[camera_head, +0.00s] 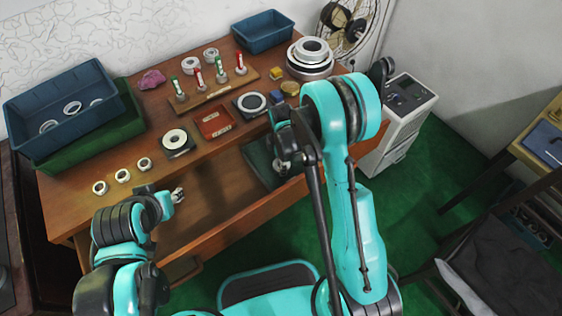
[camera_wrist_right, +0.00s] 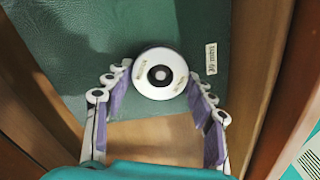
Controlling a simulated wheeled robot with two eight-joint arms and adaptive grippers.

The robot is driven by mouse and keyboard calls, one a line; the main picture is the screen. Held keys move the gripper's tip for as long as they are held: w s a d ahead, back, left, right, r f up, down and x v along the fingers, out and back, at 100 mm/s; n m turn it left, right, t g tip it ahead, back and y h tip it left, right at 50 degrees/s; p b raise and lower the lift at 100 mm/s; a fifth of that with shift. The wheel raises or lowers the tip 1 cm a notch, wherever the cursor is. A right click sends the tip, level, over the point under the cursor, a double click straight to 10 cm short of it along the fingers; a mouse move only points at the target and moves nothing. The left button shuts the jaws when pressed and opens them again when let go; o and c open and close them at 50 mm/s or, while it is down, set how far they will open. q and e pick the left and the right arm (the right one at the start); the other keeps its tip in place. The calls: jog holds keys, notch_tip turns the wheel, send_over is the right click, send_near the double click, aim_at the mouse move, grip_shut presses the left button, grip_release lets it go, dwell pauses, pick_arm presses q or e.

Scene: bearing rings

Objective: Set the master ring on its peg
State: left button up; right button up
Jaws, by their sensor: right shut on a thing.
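In the right wrist view my right gripper (camera_wrist_right: 160,85) is shut on a white ring (camera_wrist_right: 145,86) with a dark centre and a small pale middle. The ring has small print on its face, too small to read, and I take it for the master ring. A green mat (camera_wrist_right: 90,35) in an open drawer lies beneath it. I cannot tell whether the ring touches the mat or sits around a peg. In the head view my right gripper (camera_head: 288,150) is over the drawer's right part and hides the ring. My left gripper (camera_head: 178,195) is by the drawer's left front; its jaws are too small to judge.
The bench top holds several rings, a rack (camera_head: 208,98) with red and green upright gauges, a red tray (camera_head: 214,122), and a blue bin (camera_head: 62,118). A small blue bin (camera_head: 263,40) stands at the back. Drawer walls (camera_wrist_right: 275,60) lie close beside my right gripper.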

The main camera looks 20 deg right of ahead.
jog(key=o, duration=1.6)
jog(key=shift+o, duration=0.2)
notch_tip(320, 180, up, 12)
